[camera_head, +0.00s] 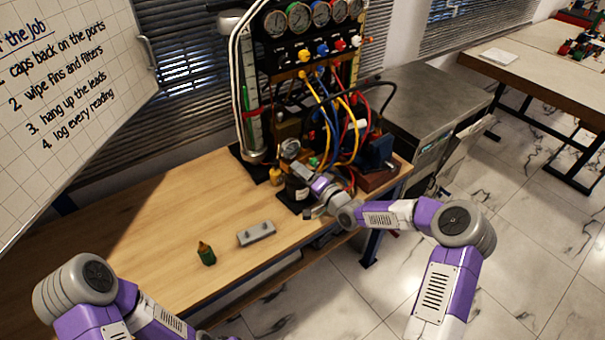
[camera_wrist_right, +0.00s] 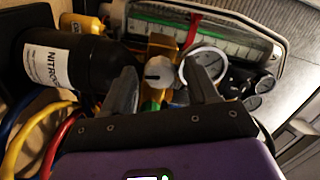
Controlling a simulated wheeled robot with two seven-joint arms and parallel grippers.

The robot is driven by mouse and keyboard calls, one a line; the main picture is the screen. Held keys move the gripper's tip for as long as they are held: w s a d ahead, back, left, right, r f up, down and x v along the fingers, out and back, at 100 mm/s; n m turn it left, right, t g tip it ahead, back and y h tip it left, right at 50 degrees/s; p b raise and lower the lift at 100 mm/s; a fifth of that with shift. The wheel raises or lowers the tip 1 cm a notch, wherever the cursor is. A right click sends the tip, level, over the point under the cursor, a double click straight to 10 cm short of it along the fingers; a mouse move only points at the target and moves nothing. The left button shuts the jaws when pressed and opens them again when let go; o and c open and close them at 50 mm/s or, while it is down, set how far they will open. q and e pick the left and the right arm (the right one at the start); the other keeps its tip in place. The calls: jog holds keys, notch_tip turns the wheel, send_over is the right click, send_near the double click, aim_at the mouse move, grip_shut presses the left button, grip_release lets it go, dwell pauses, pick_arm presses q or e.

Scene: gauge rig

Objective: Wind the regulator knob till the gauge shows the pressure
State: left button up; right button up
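In the right wrist view the fingers of my right gripper (camera_wrist_right: 161,78) are apart, with a visible gap between them. A pale round knob (camera_wrist_right: 159,69), apparently the regulator knob, shows in that gap; I cannot tell any contact. A round white-faced gauge (camera_wrist_right: 204,64) sits just right of it, partly behind the right finger; its reading is too small to tell. The gauge also shows in the head view (camera_head: 290,148), above a black bottle (camera_head: 297,187). The bottle's label in the wrist view (camera_wrist_right: 62,60) begins "NITRO". My left arm enters at lower left; its gripper is out of view.
A rig panel with several gauges (camera_head: 299,17) and coloured hoses (camera_head: 320,95) stands behind my right gripper. A grey block (camera_head: 256,233) and a small green bottle (camera_head: 206,254) stand on the wooden bench (camera_head: 150,215). The bench's left part is clear.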

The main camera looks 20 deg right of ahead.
jog(key=shift+s, duration=0.1)
jog(key=v, duration=0.7)
jog(key=shift+s+p, duration=0.2)
jog(key=shift+p, duration=0.1)
jog(key=shift+d, duration=0.1)
jog(key=s+a+f+n+g+h, duration=0.1)
jog(key=s+a+f+g, duration=0.4)
jog(key=f, duration=0.5)
jog(key=s+a+f+n+g+h, duration=0.1)
jog(key=s+a+f+n+g, duration=0.15)
jog(key=s+a+f, duration=0.6)
jog(key=s+f+n+g, duration=0.1)
jog(key=s+f+g, duration=0.3)
jog(key=s, duration=0.4)
jog(key=s+f+n+g+h, duration=0.1)
jog(key=s+f+g, duration=0.3)
jog(key=s, duration=0.5)
jog(key=shift+s+d+f+h, duration=0.25)
jog(key=shift+d+f+h, duration=0.05)
jog(key=shift+d+f, duration=0.2)
